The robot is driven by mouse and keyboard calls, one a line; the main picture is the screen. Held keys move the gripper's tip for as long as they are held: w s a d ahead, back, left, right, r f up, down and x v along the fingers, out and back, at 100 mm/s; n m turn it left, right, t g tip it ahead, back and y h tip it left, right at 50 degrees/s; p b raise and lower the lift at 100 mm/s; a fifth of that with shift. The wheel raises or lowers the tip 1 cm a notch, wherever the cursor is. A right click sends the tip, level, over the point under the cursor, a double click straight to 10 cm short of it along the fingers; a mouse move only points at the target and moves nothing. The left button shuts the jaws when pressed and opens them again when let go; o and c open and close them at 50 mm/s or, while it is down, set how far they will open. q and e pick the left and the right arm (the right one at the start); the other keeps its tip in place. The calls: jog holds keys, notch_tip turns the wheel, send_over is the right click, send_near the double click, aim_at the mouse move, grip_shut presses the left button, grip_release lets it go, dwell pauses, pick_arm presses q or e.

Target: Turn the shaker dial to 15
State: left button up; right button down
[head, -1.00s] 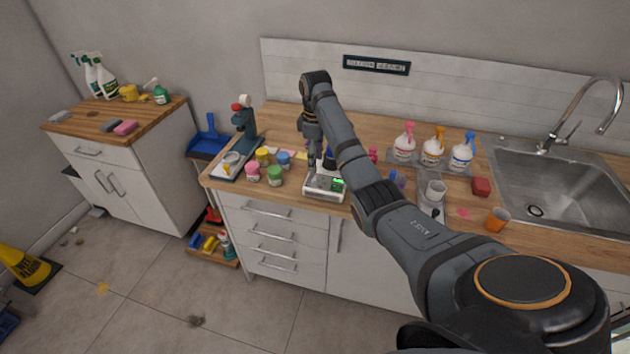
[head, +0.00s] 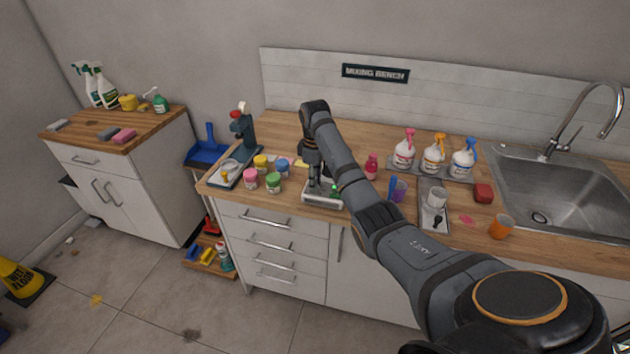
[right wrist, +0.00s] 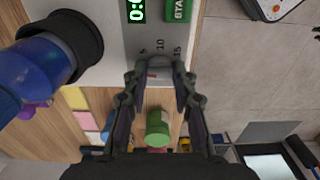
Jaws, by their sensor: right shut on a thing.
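The shaker (head: 323,203) is a small white device near the front edge of the wooden counter. In the right wrist view its white panel (right wrist: 100,65) has a green display (right wrist: 137,10), a green START button (right wrist: 179,10) and printed marks 5, 10 and 15. Its dial (right wrist: 158,72) sits below the marks, with a small red mark on it; which number this points to is unclear. My right gripper (right wrist: 165,72) is shut on the dial, a finger on each side. In the head view the right gripper (head: 320,181) is over the shaker. My left gripper is not in view.
A blue vessel (right wrist: 30,75) in a black ring stands beside the dial. Coloured jars, including a green one (head: 273,180), stand left of the shaker, near a microscope (head: 241,135). Spray bottles (head: 433,153), an orange cup (head: 501,226) and the sink (head: 560,190) are right.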

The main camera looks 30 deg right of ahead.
jog(key=shift+r+m+p, duration=0.2)
jog(key=shift+m+p, duration=0.2)
jog(key=shift+p, duration=0.4)
jog(key=m+p, duration=0.6)
jog(key=p, duration=0.2)
jog(key=shift+r+m+p, duration=0.1)
jog(key=shift+m+p, duration=0.2)
jog(key=m+p, duration=0.2)
jog(key=m, duration=0.1)
jog(key=shift+m+p, duration=0.3)
jog(key=shift+p, duration=0.1)
jog(key=m+p, duration=0.2)
jog(key=m, duration=0.1)
jog(key=shift+m, duration=0.3)
jog(key=m, duration=0.2)
jog(key=m+p, duration=0.1)
jog(key=shift+f+m, duration=0.2)
jog(key=shift+m, duration=0.2)
jog(key=m+p, duration=0.1)
jog(key=m, duration=0.3)
jog(key=m+p, duration=0.1)
jog(key=m, duration=0.3)
jog(key=shift+f, duration=0.1)
jog(key=shift+m, duration=0.5)
